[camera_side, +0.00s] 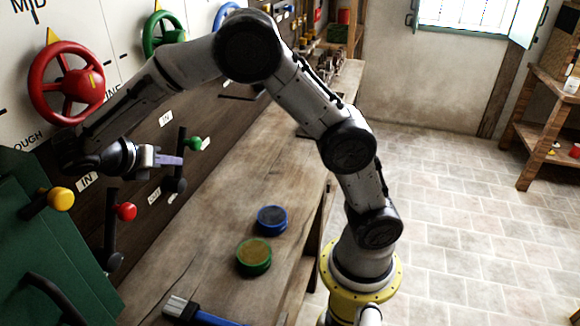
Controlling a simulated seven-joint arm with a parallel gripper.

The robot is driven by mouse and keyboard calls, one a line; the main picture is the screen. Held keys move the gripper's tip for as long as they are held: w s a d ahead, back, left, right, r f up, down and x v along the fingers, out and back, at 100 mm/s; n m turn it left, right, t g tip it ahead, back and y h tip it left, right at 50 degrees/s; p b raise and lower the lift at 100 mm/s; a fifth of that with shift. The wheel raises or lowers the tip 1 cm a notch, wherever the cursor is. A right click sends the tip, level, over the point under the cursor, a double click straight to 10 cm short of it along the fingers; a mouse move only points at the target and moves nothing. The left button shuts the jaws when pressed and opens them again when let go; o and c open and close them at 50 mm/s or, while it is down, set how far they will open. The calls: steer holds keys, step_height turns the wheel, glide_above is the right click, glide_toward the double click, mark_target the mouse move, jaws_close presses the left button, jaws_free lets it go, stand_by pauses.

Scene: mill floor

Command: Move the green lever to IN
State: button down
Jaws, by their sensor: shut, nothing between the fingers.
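The green lever (194,143) has a round green knob on a dark bar, mounted low on the dark wall panel. Its bar stands roughly upright, with a dark round pivot at its lower end. A white IN label (166,118) is on the panel up and left of the knob. My gripper (181,160) is shut and empty, its fingers pointing right. The fingertips overlap the lever's bar in the picture, just below and left of the knob. I cannot tell whether they touch it. The gripper hides part of the bar.
A red-knobbed lever (126,211) and a yellow knob (60,199) are at lower left. A red handwheel (67,84) and a green handwheel (163,34) are above. The wooden bench (215,215) holds a blue round tin (272,220), a green one (254,256) and a blue-handled brush (205,316).

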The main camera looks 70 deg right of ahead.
steer(key=s+d+f+m+y, duration=0.2)
steer(key=d, duration=0.3)
steer(key=s+a+r+m+t+y, duration=0.2)
steer(key=s+m+t+y, duration=0.1)
steer(key=s+m, duration=0.6)
steer(key=s+a+r+m+t+y, duration=0.2)
steer(key=s+m+y, duration=0.3)
steer(key=s+m, duration=0.4)
steer(key=s+r+t, duration=0.1)
steer(key=s, duration=0.4)
steer(key=shift+a+y, duration=0.3)
stand_by(0.3)
steer(key=c, duration=1.6)
jaws_free()
steer(key=shift+r, duration=0.15)
